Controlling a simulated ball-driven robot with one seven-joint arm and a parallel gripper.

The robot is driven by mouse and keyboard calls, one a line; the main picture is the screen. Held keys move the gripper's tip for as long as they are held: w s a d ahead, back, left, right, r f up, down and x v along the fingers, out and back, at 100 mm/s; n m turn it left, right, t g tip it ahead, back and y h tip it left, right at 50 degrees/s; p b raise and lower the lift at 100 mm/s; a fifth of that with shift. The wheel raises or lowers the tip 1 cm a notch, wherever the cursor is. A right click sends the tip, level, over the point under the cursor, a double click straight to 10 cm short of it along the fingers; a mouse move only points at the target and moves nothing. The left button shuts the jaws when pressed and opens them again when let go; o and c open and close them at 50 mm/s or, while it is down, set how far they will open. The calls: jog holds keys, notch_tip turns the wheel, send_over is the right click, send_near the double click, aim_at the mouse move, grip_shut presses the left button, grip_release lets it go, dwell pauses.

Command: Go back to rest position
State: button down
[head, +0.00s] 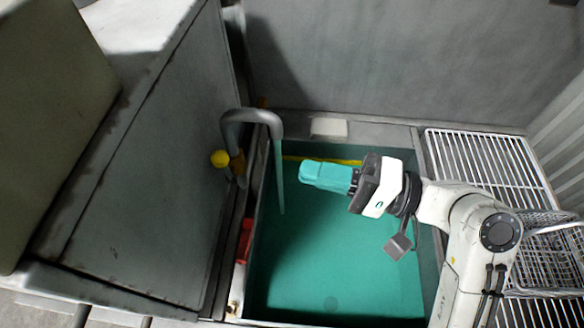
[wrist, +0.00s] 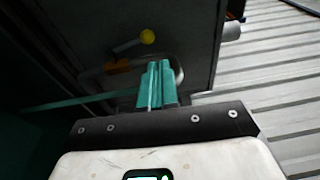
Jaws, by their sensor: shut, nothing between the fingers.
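My gripper (head: 308,173) is at the end of my white arm, which reaches in from the right. Its teal fingers are shut together with nothing between them and point left, above the teal-floored basin (head: 345,275). In the wrist view my gripper (wrist: 160,66) shows with both fingers side by side. The curved grey pipe (head: 252,115) stands to the left of my fingertips, apart from them in the head view. A yellow knob (head: 220,158) sits left of the pipe and also shows beyond my fingers in the wrist view (wrist: 147,37).
A large grey panel (head: 140,170) stands at the left. Wire racks (head: 490,160) lie to the right of the basin, beside my arm. A grey wall (head: 400,60) closes the back. A red part (head: 245,240) sits at the basin's left edge. The basin floor looks clear.

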jog(key=shift+r+v, duration=0.2)
jog(key=shift+v, duration=1)
